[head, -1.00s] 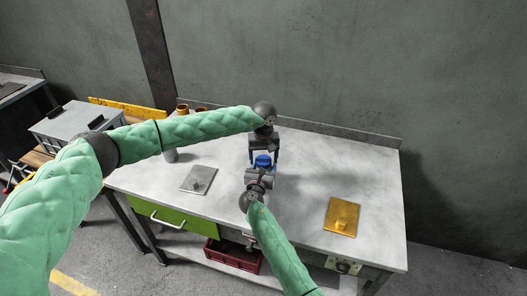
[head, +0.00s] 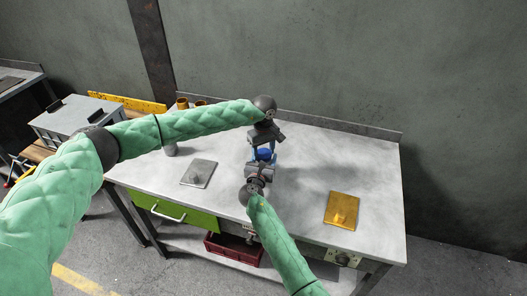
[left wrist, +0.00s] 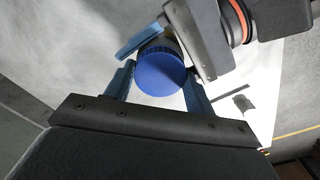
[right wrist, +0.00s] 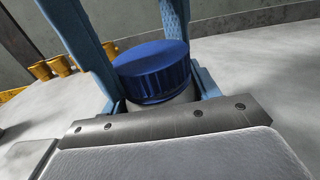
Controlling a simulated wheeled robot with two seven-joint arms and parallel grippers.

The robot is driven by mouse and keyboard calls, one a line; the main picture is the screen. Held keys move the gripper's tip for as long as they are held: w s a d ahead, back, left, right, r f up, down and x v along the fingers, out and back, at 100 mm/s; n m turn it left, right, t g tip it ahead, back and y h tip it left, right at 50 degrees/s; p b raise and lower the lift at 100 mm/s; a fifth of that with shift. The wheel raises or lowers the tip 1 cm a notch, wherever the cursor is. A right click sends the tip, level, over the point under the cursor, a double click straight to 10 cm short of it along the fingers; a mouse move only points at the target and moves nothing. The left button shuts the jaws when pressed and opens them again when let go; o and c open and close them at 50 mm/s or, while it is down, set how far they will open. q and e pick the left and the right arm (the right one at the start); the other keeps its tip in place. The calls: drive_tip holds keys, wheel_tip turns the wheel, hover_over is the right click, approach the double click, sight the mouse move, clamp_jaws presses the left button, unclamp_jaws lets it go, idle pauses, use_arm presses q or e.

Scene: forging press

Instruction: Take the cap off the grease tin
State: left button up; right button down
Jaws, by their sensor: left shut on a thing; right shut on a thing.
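The grease tin has a ridged blue cap (head: 264,154) and stands upright on the bench. In the right wrist view the cap (right wrist: 152,68) sits on the pale tin body (right wrist: 168,103), with no clear gap between them. My left gripper (head: 262,149) reaches down from above, shut on the cap with a finger on each side; the cap (left wrist: 160,74) also shows in the left wrist view. My right gripper (head: 262,164) comes from the near side and is shut on the tin body, below the cap. Most of the body is hidden by fingers and cap.
A grey plate with a knob (head: 198,174) lies left on the bench (head: 300,205), and a gold plate (head: 341,210) lies right. Orange cups (head: 183,103) stand at the back left. A raised ledge (head: 340,128) runs along the back.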

use_arm(q)
drive_tip(key=shift+n, duration=1)
drive_tip(key=o, duration=1.1)
drive_tip(key=shift+r, duration=2.2)
drive_tip(key=shift+c, duration=0.6)
drive_tip(key=shift+r, duration=0.25)
drive_tip(key=shift+c, duration=1)
drive_tip(key=shift+r+m, duration=1.2)
drive_tip(key=shift+r, duration=0.25)
drive_tip(key=shift+f, duration=3.9)
